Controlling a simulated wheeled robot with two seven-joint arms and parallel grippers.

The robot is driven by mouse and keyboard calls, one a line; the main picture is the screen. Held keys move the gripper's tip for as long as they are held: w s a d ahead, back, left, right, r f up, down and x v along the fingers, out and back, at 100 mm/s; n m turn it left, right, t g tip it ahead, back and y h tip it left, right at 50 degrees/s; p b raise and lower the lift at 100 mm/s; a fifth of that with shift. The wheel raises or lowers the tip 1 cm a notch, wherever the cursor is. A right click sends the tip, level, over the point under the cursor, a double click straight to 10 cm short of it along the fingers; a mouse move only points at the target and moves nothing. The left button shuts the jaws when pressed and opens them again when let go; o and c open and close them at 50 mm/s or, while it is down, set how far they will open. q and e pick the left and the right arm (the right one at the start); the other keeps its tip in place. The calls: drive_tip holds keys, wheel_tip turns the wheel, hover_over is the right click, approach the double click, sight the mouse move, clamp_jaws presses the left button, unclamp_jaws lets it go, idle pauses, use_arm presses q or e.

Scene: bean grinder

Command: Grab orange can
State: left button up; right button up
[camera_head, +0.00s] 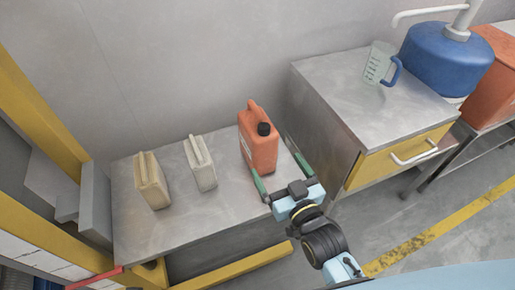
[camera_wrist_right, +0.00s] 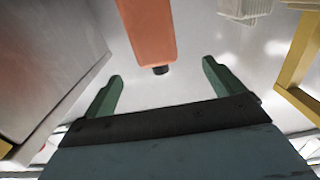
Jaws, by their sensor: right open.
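The orange can (camera_head: 259,146) stands upright on the low metal table (camera_head: 215,224), near its right end. It has a black cap and a handle on top. My right gripper (camera_head: 279,160) is open, its green fingers spread at the can's front right side. In the right wrist view the can (camera_wrist_right: 148,30) is ahead of the gap between the open fingers of the gripper (camera_wrist_right: 162,78), with its black cap nearest. No can surface is between the fingertips in that view. My left gripper is not in view.
Yellow posts (camera_head: 40,95) border the left.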

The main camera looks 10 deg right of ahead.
sight(265, 145)
drive_tip(key=b+x, duration=0.1)
drive_tip(key=x, duration=0.3)
drive_tip(key=b+x, duration=0.1)
drive_tip(key=x, duration=0.2)
drive_tip(key=shift+w+a+r, duration=0.1)
drive_tip(key=shift+w+r, duration=0.1)
drive_tip(key=shift+w, duration=0.2)
drive_tip(key=x, duration=0.1)
drive_tip(key=b+x, duration=0.1)
drive_tip(key=x, duration=0.1)
drive_tip(key=b+x, duration=0.1)
drive_tip(key=x, duration=0.1)
drive_tip(key=shift+d, duration=0.45)
drive_tip(key=shift+w+a, duration=0.1)
drive_tip(key=shift+w, duration=0.25)
drive_tip(key=c, duration=1.8)
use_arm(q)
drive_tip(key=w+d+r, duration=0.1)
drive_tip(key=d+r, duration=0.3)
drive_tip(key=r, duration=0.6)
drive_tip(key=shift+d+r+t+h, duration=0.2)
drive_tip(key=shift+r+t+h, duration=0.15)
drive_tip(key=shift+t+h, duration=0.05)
use_arm(e)
drive_tip(key=shift+r, duration=0.15)
drive_tip(key=shift+c, duration=0.6)
